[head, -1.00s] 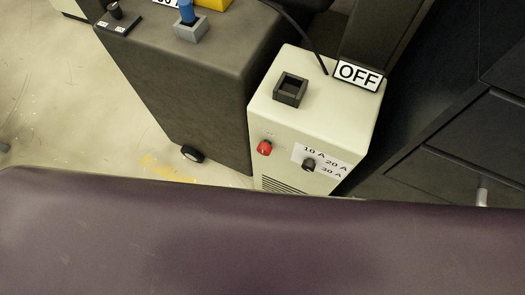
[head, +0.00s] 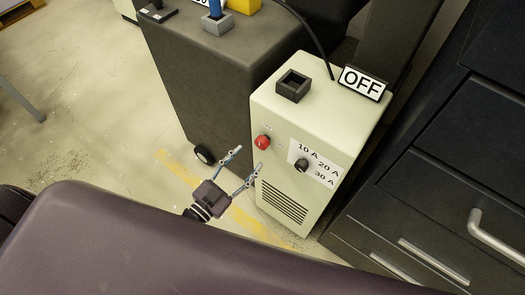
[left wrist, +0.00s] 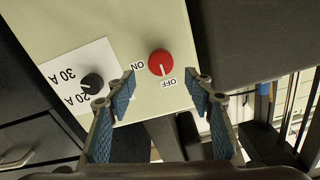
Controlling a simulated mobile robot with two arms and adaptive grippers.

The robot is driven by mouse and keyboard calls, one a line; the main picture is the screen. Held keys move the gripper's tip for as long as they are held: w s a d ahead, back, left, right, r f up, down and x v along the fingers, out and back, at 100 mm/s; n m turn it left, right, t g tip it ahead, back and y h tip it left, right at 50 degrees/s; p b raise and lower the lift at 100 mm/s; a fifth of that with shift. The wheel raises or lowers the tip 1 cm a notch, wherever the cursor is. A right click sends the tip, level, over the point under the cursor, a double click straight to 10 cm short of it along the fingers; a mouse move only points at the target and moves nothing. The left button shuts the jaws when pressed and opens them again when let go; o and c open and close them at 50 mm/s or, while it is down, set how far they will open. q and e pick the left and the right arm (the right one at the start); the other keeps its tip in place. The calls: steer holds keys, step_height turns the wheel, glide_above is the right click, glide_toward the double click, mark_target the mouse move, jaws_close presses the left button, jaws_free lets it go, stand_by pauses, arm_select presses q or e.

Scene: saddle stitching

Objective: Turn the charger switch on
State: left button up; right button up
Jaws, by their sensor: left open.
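The charger (head: 317,131) is a cream box with a black square socket on top and an OFF sign (head: 362,83) at its back right. Its red rotary switch (head: 263,142) is on the front face. In the left wrist view the red switch (left wrist: 161,62) sits between ON and OFF labels, with its white mark toward OFF. My left gripper (head: 246,166) is open and empty, just in front of the charger and below the switch in the head view. In the left wrist view its fingers (left wrist: 164,86) stand either side of the switch, apart from it. My right gripper is not in view.
A black knob (head: 302,165) with 10 A, 20 A and 30 A labels is right of the switch. A dark cabinet (head: 205,85) stands left of the charger, and dark drawers with handles (head: 433,262) stand right. Open floor lies at left.

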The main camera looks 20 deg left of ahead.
mark_target(260, 146)
arm_select(q)
steer(key=x, duration=0.5)
steer(key=shift+w, duration=0.25)
steer(key=shift+w+d, duration=0.25)
steer(key=shift+w, duration=0.3)
steer(key=shift+w+f, duration=0.1)
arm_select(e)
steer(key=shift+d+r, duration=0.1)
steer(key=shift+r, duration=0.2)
arm_select(q)
steer(key=shift+c, duration=0.5)
steer(key=c, duration=1.1)
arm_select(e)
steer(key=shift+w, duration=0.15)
